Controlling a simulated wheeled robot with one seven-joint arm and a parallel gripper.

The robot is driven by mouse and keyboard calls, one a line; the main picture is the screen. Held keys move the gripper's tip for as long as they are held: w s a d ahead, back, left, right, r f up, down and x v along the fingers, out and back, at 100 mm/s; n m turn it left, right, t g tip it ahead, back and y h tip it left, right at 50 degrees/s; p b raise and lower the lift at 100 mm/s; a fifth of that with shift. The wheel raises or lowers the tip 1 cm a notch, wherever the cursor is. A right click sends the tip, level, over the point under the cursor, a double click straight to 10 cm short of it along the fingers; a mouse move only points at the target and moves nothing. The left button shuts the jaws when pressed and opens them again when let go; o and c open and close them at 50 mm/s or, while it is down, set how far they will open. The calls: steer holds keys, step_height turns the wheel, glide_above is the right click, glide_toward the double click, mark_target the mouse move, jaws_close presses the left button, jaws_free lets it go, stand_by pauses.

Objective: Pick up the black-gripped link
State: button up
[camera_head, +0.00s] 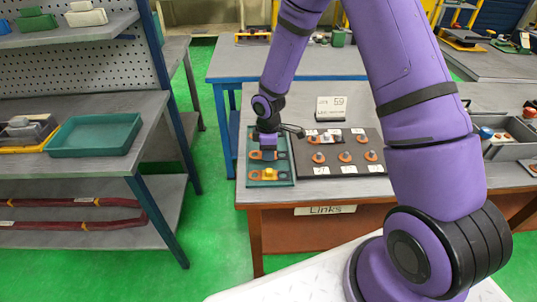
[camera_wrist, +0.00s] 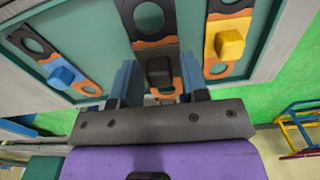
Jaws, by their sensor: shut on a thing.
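The black-gripped link (camera_wrist: 160,90) is an orange link with a dark grip block, in the middle of three links in the wrist view. My gripper (camera_wrist: 158,72) has its blue fingers on both sides of that block, shut on it. The green tray (camera_wrist: 88,45) lies behind it; I cannot tell whether the link is raised off it. A blue-gripped link (camera_wrist: 62,77) lies to the left and a yellow-gripped link (camera_wrist: 229,43) to the right. In the head view my gripper (camera_head: 268,149) is over the tray (camera_head: 285,182), hiding part of the links.
A dark board (camera_head: 330,171) with several orange links and white labels lies right of the tray. A sign (camera_head: 330,108) stands behind it. A grey bin (camera_head: 508,148) is at the right. A shelf with a teal tray (camera_head: 95,135) stands at the left, across a green floor gap.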

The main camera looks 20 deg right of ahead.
steer(key=shift+r, duration=0.85)
steer(key=s, duration=1)
steer(key=s+r, duration=0.1)
steer(key=s, duration=0.5)
steer(key=shift+d, duration=0.25)
